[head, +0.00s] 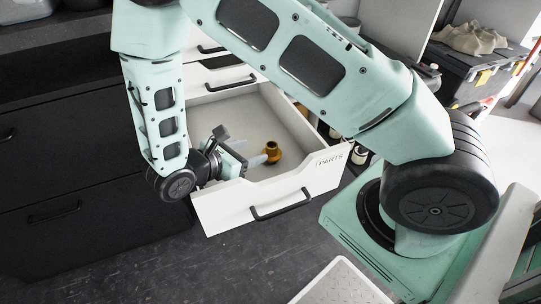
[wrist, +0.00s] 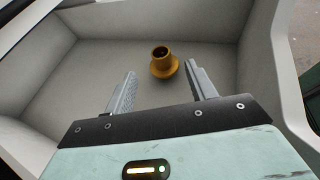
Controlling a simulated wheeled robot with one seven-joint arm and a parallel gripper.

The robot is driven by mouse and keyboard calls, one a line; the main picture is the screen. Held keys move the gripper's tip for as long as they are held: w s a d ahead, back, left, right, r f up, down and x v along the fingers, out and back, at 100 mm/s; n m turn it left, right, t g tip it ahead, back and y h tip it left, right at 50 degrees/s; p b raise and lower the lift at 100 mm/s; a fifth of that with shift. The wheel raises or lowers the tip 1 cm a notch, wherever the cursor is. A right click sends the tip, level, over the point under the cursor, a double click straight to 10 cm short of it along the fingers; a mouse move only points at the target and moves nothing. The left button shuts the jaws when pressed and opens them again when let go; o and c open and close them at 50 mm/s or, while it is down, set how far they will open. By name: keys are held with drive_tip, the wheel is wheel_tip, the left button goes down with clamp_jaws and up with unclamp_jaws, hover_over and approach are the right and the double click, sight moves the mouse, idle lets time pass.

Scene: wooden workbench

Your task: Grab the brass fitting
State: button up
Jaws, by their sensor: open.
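The brass fitting (wrist: 163,64) is a gold-coloured piece with a round flange and a short hollow neck. It lies on the floor of the open white drawer (head: 228,112), and in the head view the fitting (head: 272,151) is near the drawer's front right. My gripper (wrist: 160,80) is open, with one finger on each side in the wrist view and the fitting just beyond the fingertips, between their lines. In the head view my gripper (head: 262,160) reaches into the drawer over its front left side, with its fingertips close to the fitting. Nothing is between the fingers.
The drawer's front panel (head: 300,182) carries a PARTS label and a dark handle (head: 279,204). Its walls stand close around my gripper. Several bottles stand right of the drawer, near a dark toolbox (head: 470,70). Dark cabinets (head: 60,190) are at left.

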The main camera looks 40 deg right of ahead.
sight(271, 145)
drive_tip(key=shift+x, duration=1.1)
drive_tip(key=shift+b+x, duration=0.55)
drive_tip(key=shift+x, duration=2.15)
drive_tip(key=c, duration=1.2)
